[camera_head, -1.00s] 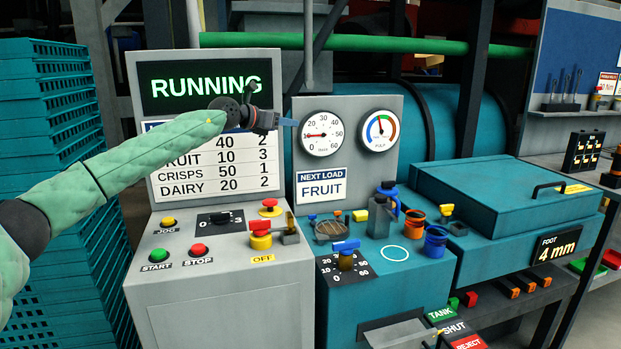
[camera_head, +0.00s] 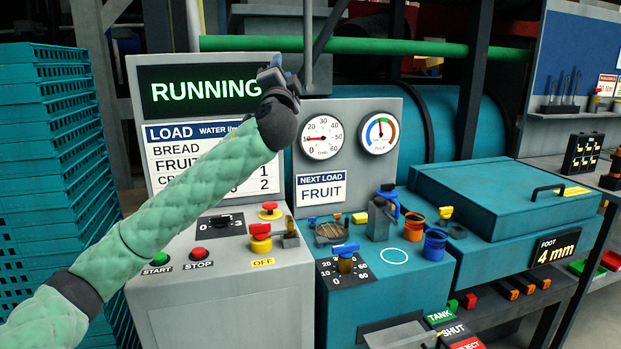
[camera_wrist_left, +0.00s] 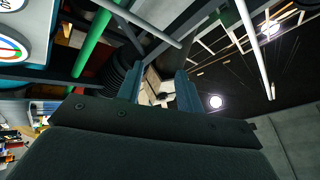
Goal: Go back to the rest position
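My left gripper (camera_head: 278,72) is raised in front of the right edge of the grey panel, beside the RUNNING display (camera_head: 200,88). My green-sleeved left arm reaches up to it from the lower left. In the left wrist view the two fingers of the left gripper (camera_wrist_left: 160,88) stand apart with nothing between them, pointing up toward the ceiling. My right gripper is in neither view.
A grey control console (camera_head: 220,290) stands in front, with start and stop buttons and a red-yellow knob (camera_head: 260,238). Right of it are two gauges, a NEXT LOAD FRUIT sign (camera_head: 321,188) and a teal lidded box (camera_head: 500,200). Teal crates (camera_head: 45,150) are stacked at left.

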